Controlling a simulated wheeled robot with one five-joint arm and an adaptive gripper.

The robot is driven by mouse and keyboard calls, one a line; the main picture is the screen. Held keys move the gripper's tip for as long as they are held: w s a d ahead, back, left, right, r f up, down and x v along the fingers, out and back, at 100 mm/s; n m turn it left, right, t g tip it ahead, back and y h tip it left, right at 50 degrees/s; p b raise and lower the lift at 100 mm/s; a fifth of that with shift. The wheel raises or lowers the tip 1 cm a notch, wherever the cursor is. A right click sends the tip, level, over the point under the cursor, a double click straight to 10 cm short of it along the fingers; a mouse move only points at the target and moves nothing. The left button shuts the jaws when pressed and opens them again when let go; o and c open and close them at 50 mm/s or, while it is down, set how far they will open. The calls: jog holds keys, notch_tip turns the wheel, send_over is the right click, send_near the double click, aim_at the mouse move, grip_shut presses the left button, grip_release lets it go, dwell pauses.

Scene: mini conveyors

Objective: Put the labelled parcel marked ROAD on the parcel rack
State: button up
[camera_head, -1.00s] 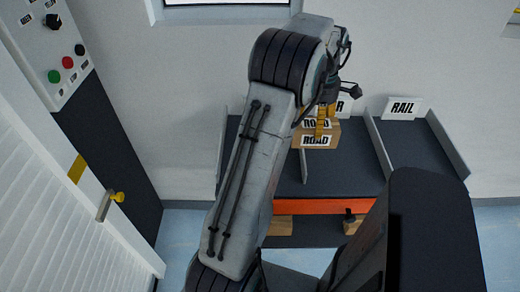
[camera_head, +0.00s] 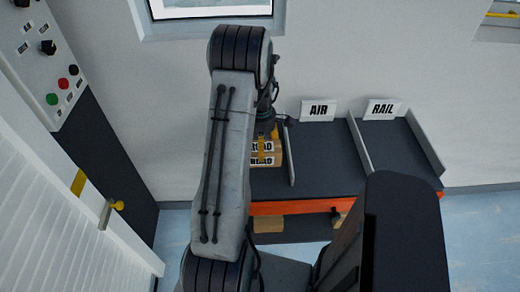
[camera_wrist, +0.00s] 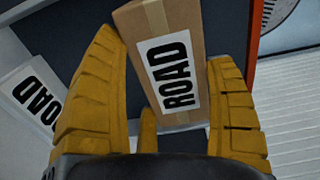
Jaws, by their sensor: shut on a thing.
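The parcel marked ROAD (camera_head: 267,160) is a brown cardboard box with white labels on its faces. My gripper (camera_head: 266,132) is shut on it; the yellow fingers stand on either side of the box in the wrist view (camera_wrist: 180,110). The parcel (camera_wrist: 205,30) is over the leftmost lane of the dark parcel rack (camera_head: 325,178), left of a lane divider. I cannot tell whether its underside touches the lane. A white ROAD sign (camera_wrist: 30,95) lies left of my gripper in the wrist view; my arm hides that end of the rack in the head view.
The rack's other lanes carry an AIR sign (camera_head: 318,110) and a RAIL sign (camera_head: 383,109) and look empty. Brown boxes (camera_head: 268,223) sit under the orange front edge. A control panel (camera_head: 50,65) and a white shutter (camera_head: 60,215) stand at the left.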

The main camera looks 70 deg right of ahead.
jog(key=shift+f+p, duration=0.5)
jog(key=shift+f, duration=1.5)
jog(key=shift+f, duration=0.15)
jog(key=o, duration=1.2)
jog(key=shift+c, duration=0.2)
notch_tip(320, 180, up, 12)
jog(key=shift+r+b, duration=0.1)
jog(key=shift+b, duration=0.5)
